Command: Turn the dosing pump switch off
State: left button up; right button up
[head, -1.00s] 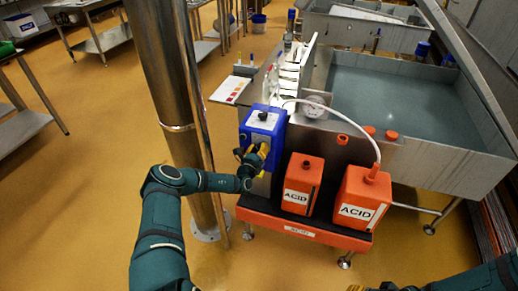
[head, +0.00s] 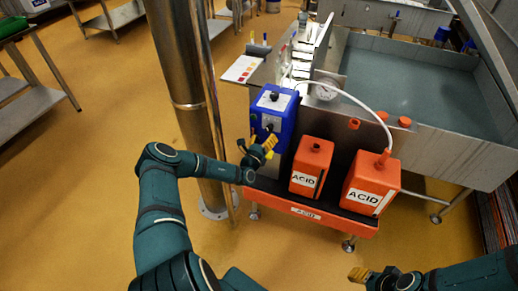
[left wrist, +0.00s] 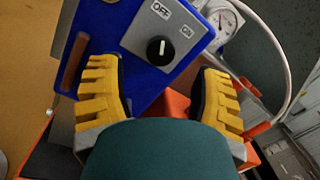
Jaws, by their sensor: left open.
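The blue dosing pump (head: 272,113) stands at the left end of the acid stand. Its grey switch plate (left wrist: 185,15), marked OFF and ON, shows in the left wrist view. The black switch knob (left wrist: 160,49) has a white mark that points up in that picture, towards OFF. My left gripper (head: 262,150) is just in front of the pump's lower front. Its yellow fingers (left wrist: 158,95) are spread wide with nothing between them, and the knob is beyond them, apart. My right gripper (head: 360,274) is low at the bottom right; its jaw opening is unclear.
Two orange ACID canisters (head: 311,168) (head: 370,183) stand right of the pump on the orange-edged stand (head: 312,212). A white hose (head: 362,107) arches to the right canister. A steel column (head: 190,100) rises at the left. Behind is a steel vat (head: 420,140).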

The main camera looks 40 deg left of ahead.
pick_arm(q)
jog(key=v, duration=0.6)
jog(key=shift+s, duration=0.25)
jog(key=shift+d, duration=0.1)
